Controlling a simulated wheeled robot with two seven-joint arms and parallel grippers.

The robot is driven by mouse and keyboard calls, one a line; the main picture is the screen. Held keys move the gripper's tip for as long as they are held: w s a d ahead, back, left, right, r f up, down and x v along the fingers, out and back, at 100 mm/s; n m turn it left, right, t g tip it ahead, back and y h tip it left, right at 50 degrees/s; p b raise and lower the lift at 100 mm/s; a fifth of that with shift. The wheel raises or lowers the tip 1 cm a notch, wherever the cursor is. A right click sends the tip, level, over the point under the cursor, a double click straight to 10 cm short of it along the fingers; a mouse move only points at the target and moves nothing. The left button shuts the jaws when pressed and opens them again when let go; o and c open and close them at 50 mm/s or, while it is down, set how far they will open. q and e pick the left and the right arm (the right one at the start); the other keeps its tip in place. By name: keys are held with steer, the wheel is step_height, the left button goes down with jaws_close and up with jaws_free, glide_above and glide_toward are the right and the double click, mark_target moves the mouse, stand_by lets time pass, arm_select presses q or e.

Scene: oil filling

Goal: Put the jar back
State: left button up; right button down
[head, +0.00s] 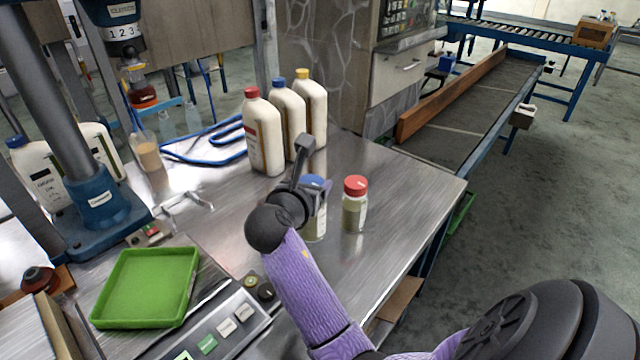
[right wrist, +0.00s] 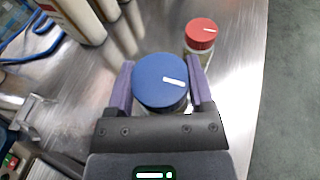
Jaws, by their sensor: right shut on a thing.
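A jar with a blue lid (head: 318,222) is on the metal table, partly hidden behind my right gripper in the head view. In the right wrist view the blue-lidded jar (right wrist: 162,82) sits between the two purple fingers. My right gripper (head: 305,185) is shut on this jar, and it also shows in the right wrist view (right wrist: 160,88). Whether the jar's base touches the table is hard to tell. A second jar with a red lid (head: 354,204) stands upright just to the right, apart from the gripper; it also shows in the right wrist view (right wrist: 200,38). My left gripper is not in view.
Several white bottles (head: 264,132) with red, blue and yellow caps stand behind the jars. A green tray (head: 147,287) lies at the left front, beside a button panel (head: 222,328). A blue-based press (head: 95,200) stands at the left. The table's right side (head: 420,190) is clear.

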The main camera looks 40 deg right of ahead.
step_height(320, 180, down, 7)
steer(key=b, duration=0.3)
steer(key=shift+r, duration=0.2)
steer(key=shift+f, duration=0.15)
steer(key=shift+r, duration=0.2)
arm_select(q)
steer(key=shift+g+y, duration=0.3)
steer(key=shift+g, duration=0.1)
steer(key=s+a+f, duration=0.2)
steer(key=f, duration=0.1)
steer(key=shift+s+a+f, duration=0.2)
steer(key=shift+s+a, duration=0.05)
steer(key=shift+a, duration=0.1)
arm_select(e)
steer(key=shift+c, duration=1.4)
jaws_free()
steer(key=shift+f, duration=0.1)
steer(key=shift+o, duration=1.4)
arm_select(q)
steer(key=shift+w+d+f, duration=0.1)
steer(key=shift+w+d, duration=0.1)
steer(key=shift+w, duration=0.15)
